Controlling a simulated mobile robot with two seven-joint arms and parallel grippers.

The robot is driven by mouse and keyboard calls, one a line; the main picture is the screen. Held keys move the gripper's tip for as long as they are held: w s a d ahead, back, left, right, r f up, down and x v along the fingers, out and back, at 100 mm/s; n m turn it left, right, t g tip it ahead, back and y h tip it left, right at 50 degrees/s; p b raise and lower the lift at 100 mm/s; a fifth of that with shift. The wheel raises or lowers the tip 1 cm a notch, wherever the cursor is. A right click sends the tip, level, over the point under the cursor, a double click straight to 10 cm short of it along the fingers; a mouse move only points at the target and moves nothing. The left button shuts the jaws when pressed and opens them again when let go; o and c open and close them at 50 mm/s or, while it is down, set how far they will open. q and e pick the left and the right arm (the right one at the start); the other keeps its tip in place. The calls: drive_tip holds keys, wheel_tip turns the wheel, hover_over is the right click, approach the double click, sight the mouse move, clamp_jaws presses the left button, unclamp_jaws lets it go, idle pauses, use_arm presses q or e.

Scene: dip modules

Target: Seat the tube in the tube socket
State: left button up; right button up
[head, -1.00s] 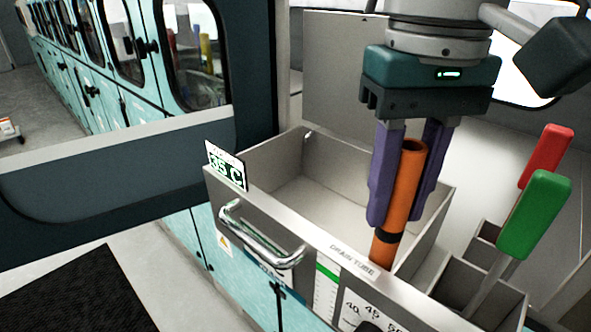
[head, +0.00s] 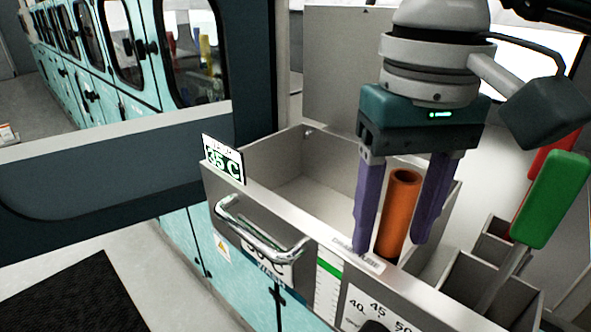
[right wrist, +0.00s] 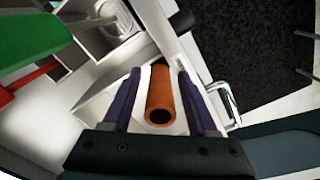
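The orange tube (head: 398,212) stands near upright at the front right corner of the grey basin, behind the label that seems to read "DRAIN TUBE". Its lower end and the socket are hidden behind the basin's front wall. My right gripper (head: 395,245) is open, with one purple finger on each side of the tube and a gap showing to both. In the right wrist view the tube (right wrist: 160,98) stands between the spread fingers, its open top toward the camera. My left gripper is not in view.
The grey basin (head: 262,149) has a metal handle (head: 258,232) and a "35 C" sign (head: 224,160) on its front. Green (head: 551,200) and red (head: 550,155) handles stand close to the right of my gripper. The basin's middle is empty.

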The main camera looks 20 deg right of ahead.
sight(406, 176)
drive_tip(key=shift+r+p, duration=0.5)
drive_tip(key=shift+r, duration=0.05)
wheel_tip(406, 176, up, 6)
drive_tip(key=p, duration=0.3)
drive_tip(key=shift+r, duration=0.4)
